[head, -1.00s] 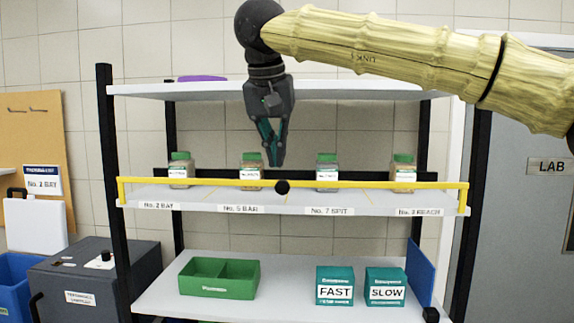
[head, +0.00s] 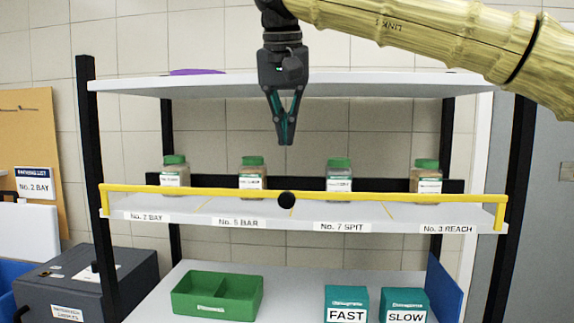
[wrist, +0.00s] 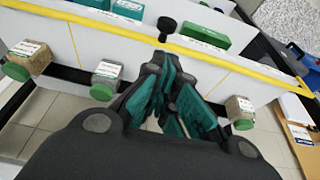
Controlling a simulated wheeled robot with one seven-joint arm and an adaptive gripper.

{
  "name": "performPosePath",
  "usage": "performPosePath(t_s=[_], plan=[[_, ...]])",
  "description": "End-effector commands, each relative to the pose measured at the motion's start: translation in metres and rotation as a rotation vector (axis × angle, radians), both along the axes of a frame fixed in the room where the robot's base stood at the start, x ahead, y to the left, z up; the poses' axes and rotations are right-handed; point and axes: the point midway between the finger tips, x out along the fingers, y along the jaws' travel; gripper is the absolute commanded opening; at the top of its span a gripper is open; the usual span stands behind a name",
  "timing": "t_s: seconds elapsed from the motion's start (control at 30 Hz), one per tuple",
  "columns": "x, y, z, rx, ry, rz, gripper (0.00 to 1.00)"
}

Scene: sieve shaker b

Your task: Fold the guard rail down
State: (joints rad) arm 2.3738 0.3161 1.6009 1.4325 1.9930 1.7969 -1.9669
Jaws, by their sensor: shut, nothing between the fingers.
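The yellow guard rail (head: 240,193) stands up along the front edge of the middle shelf (head: 270,212), with a round black knob (head: 286,200) at its middle. In the wrist view the rail (wrist: 225,65) crosses the upper part, with the knob (wrist: 167,25) just beyond the fingertips. My gripper (head: 286,143) points down above the rail, almost straight over the knob, apart from both. Its fingers are shut and empty. The wrist view also shows my gripper (wrist: 172,75) from behind.
Several green-lidded jars, such as one at the right (head: 426,178), stand behind the rail. The top shelf (head: 350,84) lies behind the gripper in the picture. A green divided tray (head: 217,296) and teal FAST (head: 346,305) and SLOW (head: 405,306) boxes are on the lower shelf.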

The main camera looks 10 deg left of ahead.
Motion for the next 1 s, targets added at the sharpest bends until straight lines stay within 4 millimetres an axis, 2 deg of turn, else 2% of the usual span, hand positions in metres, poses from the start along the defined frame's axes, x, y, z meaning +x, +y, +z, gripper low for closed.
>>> performPosePath(t_s=[0.17,0.5,0.7,1.0], plan=[[0.006,0.001,-0.013,-0.002,0.002,0.002,0.00],[0.023,0.001,-0.063,-0.001,0.004,0.004,0.00],[0.031,0.001,-0.084,-0.001,0.003,0.002,0.00],[0.033,0.001,-0.094,0.000,0.000,0.002,0.00]])
